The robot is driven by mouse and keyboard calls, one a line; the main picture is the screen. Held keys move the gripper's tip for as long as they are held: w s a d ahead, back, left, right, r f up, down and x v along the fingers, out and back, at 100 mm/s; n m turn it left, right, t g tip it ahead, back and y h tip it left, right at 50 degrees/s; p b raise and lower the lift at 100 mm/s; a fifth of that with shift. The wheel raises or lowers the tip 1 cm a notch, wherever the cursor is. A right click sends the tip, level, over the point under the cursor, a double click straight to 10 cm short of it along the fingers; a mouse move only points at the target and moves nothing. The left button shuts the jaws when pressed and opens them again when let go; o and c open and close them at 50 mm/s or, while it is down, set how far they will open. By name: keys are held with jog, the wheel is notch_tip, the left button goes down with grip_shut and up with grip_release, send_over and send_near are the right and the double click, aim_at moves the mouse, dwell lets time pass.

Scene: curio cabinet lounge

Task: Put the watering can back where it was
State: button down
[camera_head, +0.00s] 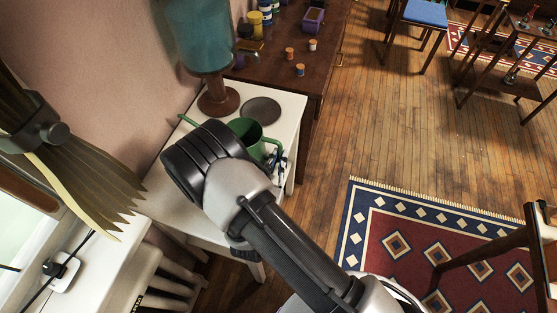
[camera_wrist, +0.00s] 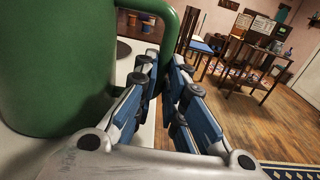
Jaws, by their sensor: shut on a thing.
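The green watering can (camera_head: 245,128) is at the white table, its spout to the left and its handle to the right. My arm hides its lower part, so I cannot tell whether its base touches the tabletop. My gripper (camera_head: 277,158) is at the handle side of the can, partly hidden behind my arm. In the wrist view, the can's body (camera_wrist: 55,65) fills the left, and the blue-padded fingers of my gripper (camera_wrist: 168,82) are shut on its handle.
The white table (camera_head: 288,112) holds a round grey disc (camera_head: 261,110) and a blue glass vessel (camera_head: 203,40) on a brown foot, close behind the can. A dark wooden cabinet (camera_head: 335,45) with small jars adjoins it. Dried leaves (camera_head: 85,180) hang at left.

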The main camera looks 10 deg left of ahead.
jog(key=shift+f, duration=0.2)
jog(key=c, duration=1.7)
grip_release()
jog(key=shift+o, duration=0.2)
jog(key=shift+r, duration=0.15)
jog(key=shift+s+r, duration=0.1)
jog(key=shift+s, duration=0.1)
jog(key=s, duration=0.4)
jog(key=s+p, duration=0.1)
jog(key=s, duration=0.2)
jog(key=s+p, duration=0.1)
jog(key=s, duration=0.3)
jog(key=shift+s+a, duration=0.3)
jog(key=shift+a, duration=0.1)
